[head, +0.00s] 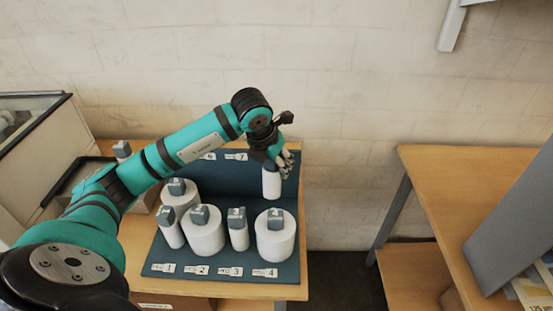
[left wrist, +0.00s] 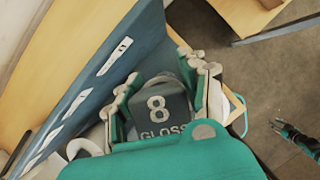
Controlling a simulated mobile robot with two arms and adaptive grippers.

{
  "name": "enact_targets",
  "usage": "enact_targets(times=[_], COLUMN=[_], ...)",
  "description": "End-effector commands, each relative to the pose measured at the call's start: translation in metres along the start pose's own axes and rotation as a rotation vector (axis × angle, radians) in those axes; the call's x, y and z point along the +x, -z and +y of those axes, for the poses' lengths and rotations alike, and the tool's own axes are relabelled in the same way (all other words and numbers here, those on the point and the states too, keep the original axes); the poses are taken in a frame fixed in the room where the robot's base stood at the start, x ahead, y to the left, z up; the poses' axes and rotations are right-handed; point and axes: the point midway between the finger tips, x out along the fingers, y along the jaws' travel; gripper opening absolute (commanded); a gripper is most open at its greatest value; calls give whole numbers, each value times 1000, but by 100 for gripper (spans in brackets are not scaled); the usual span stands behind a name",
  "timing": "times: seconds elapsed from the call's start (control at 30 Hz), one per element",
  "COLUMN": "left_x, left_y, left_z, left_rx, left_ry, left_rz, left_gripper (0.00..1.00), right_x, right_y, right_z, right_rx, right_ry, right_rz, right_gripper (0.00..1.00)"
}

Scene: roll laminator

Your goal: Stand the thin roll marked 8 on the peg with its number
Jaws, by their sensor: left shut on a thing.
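My left gripper (head: 284,160) is shut on the thin white roll (head: 271,184) near its top. In the left wrist view its dark cap (left wrist: 158,110) reads "8 GLOSS" and sits between the fingers (left wrist: 160,95). The roll is roughly upright at the back right of the dark blue peg board (head: 210,265). I cannot tell whether it touches the board, and no peg shows under it. A 7 label (head: 236,156) is at the board's back edge, left of my gripper. A dark and teal part, probably my right gripper (left wrist: 298,140), shows small in the left wrist view.
Front labels 1 to 4 each have a roll behind them, including a wide roll (head: 275,238) at 4 and a thin roll (head: 238,230) at 3. Another wide roll (head: 178,197) stands behind at left. A wooden table (head: 430,170) is at right, across a gap.

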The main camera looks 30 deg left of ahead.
Motion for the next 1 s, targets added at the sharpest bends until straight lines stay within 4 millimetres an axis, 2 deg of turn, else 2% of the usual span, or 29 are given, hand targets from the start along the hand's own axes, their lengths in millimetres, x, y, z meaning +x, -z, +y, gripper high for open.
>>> enact_targets(times=[0.03, 0.37, 0.7, 1.0], left_x=[8, 38, 69, 78], left_y=[3, 16, 27, 31], left_z=[0, 1, 2, 2], left_rx=[0, -1, 0, -1], left_ry=[0, 0, 0, 0], left_rz=[1, 0, -1, -1], left_gripper=[9, 9, 9, 9], right_x=[6, 24, 46, 56], right_y=[1, 28, 16, 12], right_z=[0, 4, 0, -1], right_rx=[0, 1, 2, 2], right_ry=[0, -5, -1, 0], right_rz=[2, 47, 29, 24], right_gripper=[40, 40, 40, 40])
